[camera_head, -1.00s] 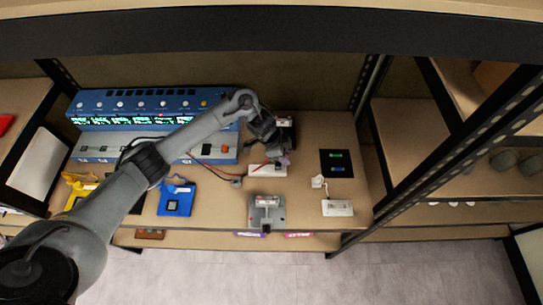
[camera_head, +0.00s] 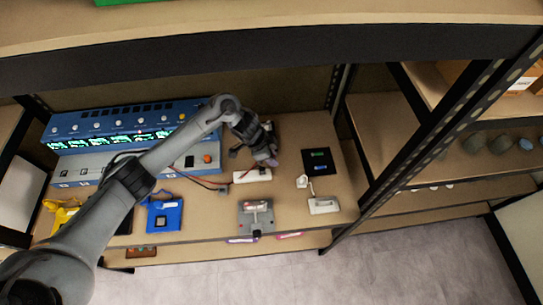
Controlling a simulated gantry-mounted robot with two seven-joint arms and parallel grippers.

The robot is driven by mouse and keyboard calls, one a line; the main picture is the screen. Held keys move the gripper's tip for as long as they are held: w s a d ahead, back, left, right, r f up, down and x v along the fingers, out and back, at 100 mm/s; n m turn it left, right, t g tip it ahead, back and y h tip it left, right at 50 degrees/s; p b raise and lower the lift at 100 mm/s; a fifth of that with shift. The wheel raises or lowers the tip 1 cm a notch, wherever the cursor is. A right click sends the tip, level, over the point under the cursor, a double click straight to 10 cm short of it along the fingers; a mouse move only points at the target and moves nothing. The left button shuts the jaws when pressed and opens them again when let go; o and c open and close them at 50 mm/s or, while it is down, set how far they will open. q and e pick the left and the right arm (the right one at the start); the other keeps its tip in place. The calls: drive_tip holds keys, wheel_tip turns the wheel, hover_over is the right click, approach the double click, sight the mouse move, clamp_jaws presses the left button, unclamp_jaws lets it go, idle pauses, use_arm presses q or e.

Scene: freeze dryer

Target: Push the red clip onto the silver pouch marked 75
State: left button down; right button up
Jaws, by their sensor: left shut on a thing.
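My left gripper (camera_head: 269,157) is over the middle of the tan shelf, just behind a white strip-like block (camera_head: 252,175). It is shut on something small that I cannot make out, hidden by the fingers. I cannot pick out a red clip or a silver pouch marked 75 for certain. A grey stand with a pale top (camera_head: 257,211) sits near the shelf's front edge. My right gripper is not in view.
A blue instrument (camera_head: 130,135) with green displays stands at the back left. A blue pad (camera_head: 164,216) and a yellow item (camera_head: 64,215) lie in front. A black mat (camera_head: 318,161) and white device (camera_head: 323,206) are at right. An upright post bounds the shelf's right side.

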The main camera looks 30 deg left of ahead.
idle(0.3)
use_arm(q)
drive_tip(key=shift+s+r, duration=0.15)
drive_tip(key=shift+s, duration=0.05)
drive_tip(key=s+a+p, duration=0.1)
drive_tip(key=s+p, duration=0.5)
drive_tip(key=s, duration=0.1)
drive_tip(key=shift+p, duration=0.3)
